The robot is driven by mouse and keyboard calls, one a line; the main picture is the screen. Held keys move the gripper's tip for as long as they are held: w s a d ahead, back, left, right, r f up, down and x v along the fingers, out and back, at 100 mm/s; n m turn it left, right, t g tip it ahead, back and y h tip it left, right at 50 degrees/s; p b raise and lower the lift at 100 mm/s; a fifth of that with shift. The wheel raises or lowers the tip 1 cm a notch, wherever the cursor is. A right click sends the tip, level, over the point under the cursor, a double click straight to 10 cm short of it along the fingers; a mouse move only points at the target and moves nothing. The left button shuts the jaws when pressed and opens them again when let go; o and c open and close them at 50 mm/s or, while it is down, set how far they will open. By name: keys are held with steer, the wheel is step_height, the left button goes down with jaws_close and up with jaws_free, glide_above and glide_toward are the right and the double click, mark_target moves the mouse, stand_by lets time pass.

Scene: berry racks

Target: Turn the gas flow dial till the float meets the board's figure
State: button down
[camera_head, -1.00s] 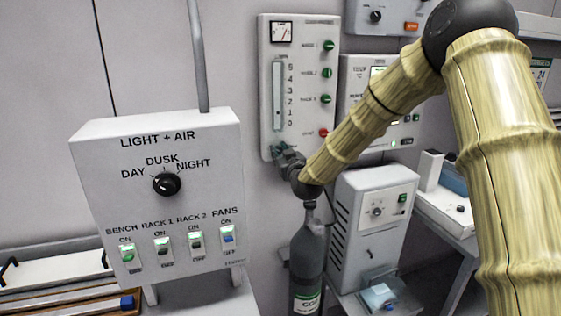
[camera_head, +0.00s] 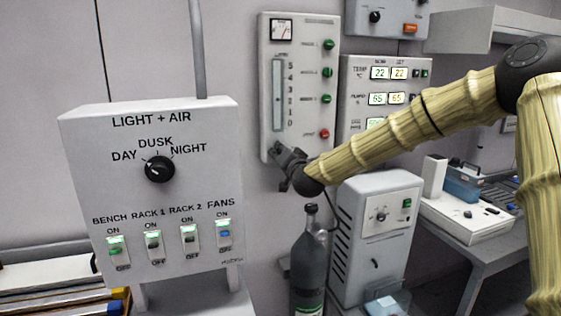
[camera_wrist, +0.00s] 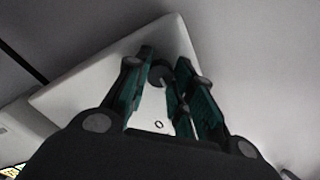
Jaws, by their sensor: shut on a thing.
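The gas panel (camera_head: 300,60) is a pale upright box on the wall. It carries a vertical flow tube (camera_head: 278,92) with a scale from 0 to 5. The float is too small to read clearly. My gripper (camera_head: 276,153) is at the panel's lower left, below the tube. In the wrist view, the dark round gas flow dial (camera_wrist: 160,76) sits between the tips of my gripper (camera_wrist: 160,78), which is shut on it. In the head view my gripper covers the dial. No board with a figure can be made out.
A light and air box (camera_head: 150,190) stands at the near left. A grey gas cylinder (camera_head: 308,262) stands below my gripper, beside a white cabinet (camera_head: 376,225). A climate display panel (camera_head: 360,75) hangs right of the gas panel. A bench (camera_head: 470,235) is at the right.

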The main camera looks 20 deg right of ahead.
steer(key=m+b, duration=0.3)
steer(key=m, duration=0.2)
steer(key=shift+f+m+b, duration=0.15)
steer(key=shift+m+b, duration=0.15)
steer(key=shift+b, duration=0.05)
stand_by(0.4)
steer(key=c, duration=1.2)
jaws_free()
steer(key=s, duration=1.2)
steer(key=shift+d, duration=0.25)
